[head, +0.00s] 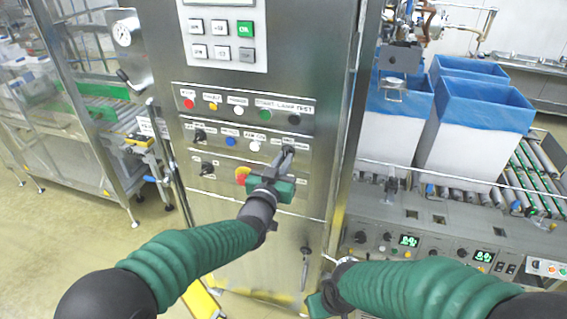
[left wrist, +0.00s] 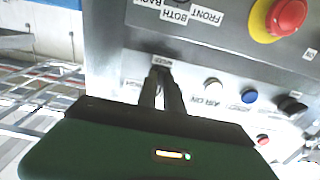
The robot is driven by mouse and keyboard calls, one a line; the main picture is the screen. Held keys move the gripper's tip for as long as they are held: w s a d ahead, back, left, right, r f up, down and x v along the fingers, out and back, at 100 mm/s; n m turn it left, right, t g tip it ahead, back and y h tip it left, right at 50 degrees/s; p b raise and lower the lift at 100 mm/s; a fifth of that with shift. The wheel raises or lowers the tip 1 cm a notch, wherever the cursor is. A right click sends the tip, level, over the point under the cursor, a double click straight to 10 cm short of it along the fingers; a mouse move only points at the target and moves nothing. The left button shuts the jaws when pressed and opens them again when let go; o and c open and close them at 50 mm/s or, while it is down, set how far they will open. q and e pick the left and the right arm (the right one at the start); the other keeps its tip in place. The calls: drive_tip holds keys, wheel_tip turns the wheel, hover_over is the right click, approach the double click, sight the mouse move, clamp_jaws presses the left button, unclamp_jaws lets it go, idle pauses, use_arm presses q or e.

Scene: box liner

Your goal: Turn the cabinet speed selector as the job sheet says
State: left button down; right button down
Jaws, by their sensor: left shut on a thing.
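The steel cabinet (head: 225,140) stands upright in front of me, with rows of buttons and selectors. The black speed selector (head: 288,150) is at the right end of the second row. In the left wrist view the selector (left wrist: 162,74) sits below a small label, between my fingertips. My left gripper (head: 286,155) is shut on it; its fingers show in the left wrist view (left wrist: 163,88) and hide part of the knob. Its exact pointer position cannot be read. My right gripper (head: 322,298) is low at the cabinet's right, mostly hidden by its arm. I cannot make out a job sheet.
A red and yellow emergency stop (head: 242,175) is close left of my left gripper. Another black selector (head: 200,135) is at the row's left. A keypad (head: 222,40) is above. A conveyor control panel (head: 430,238) and blue-lined boxes (head: 462,125) stand right.

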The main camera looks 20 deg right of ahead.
use_arm(q)
drive_tip(key=shift+r, duration=0.15)
drive_tip(key=c, duration=1.5)
unclamp_jaws()
drive_tip(key=b+v, duration=0.4)
drive_tip(key=v, duration=1.2)
drive_tip(key=shift+s+a, duration=0.25)
drive_tip(key=shift+a, duration=0.05)
drive_tip(key=shift+d, duration=0.1)
